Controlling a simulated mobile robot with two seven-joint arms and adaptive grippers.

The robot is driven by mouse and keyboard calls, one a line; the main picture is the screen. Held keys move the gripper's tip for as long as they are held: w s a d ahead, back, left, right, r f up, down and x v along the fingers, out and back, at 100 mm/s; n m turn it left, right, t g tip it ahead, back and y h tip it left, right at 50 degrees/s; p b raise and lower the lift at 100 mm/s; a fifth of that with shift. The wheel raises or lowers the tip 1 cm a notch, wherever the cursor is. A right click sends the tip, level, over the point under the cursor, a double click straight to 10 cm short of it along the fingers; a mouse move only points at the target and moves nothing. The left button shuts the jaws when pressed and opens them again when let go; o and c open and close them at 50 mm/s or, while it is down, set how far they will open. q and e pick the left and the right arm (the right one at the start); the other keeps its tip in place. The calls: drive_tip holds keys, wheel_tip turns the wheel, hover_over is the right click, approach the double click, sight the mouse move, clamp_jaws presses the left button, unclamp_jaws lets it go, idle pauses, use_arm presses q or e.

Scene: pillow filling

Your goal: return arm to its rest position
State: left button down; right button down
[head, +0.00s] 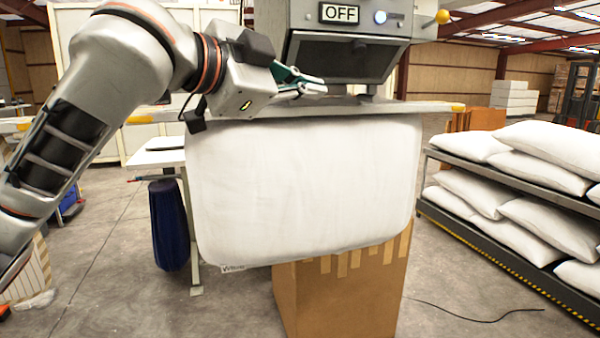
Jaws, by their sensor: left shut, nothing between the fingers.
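My left arm comes in from the left and reaches across the upper left of the head view. Its gripper (312,86) is shut and empty, close in front of the grey machine. The machine (440,22) has a sign reading OFF, a lit round button and a yellow knob. A large white pillow (305,185) hangs below the machine's front edge, under my left gripper and apart from its fingers. My right gripper is not in view.
A cardboard box (340,295) stands on the floor below the pillow. A rack (470,235) on the right holds several white pillows on two levels. A dark blue cylinder (169,225) stands at the left by a white table (160,158). A black cable (475,317) lies on the floor.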

use_arm(q)
drive_tip(key=w+a+f+n, duration=0.1)
drive_tip(key=w+f+n, duration=0.25)
drive_tip(key=f, duration=0.75)
drive_tip(key=w+a+f+n, duration=0.15)
drive_tip(key=w+f, duration=0.35)
drive_tip(key=f, duration=0.6)
drive_tip(key=s+a+f+n+t+y, duration=0.1)
drive_tip(key=a+f+n, duration=0.2)
drive_tip(key=f, duration=0.9)
drive_tip(key=s+a+f+n+y, duration=0.1)
drive_tip(key=a+f+n+y, duration=0.15)
drive_tip(key=f, duration=0.85)
drive_tip(key=s+a+f+n+y, duration=0.1)
drive_tip(key=s+a+f+n, duration=0.15)
drive_tip(key=s+f, duration=0.55)
drive_tip(key=s+a+f+n+y, duration=0.1)
drive_tip(key=s+a+f, duration=0.3)
drive_tip(key=f, duration=0.7)
drive_tip(key=s+a+f+g+y, duration=0.1)
drive_tip(key=s+a+f, duration=0.2)
drive_tip(key=s+f, duration=0.3)
drive_tip(key=s+a+f+g+y, duration=0.1)
drive_tip(key=s+a+f+y, duration=0.1)
drive_tip(key=s+a+f, duration=0.2)
drive_tip(key=s+f, duration=0.3)
drive_tip(key=s, duration=0.4)
drive_tip(key=shift+s+f+n, duration=0.25)
drive_tip(key=shift+s+n, duration=0.05)
drive_tip(key=shift+s, duration=0.05)
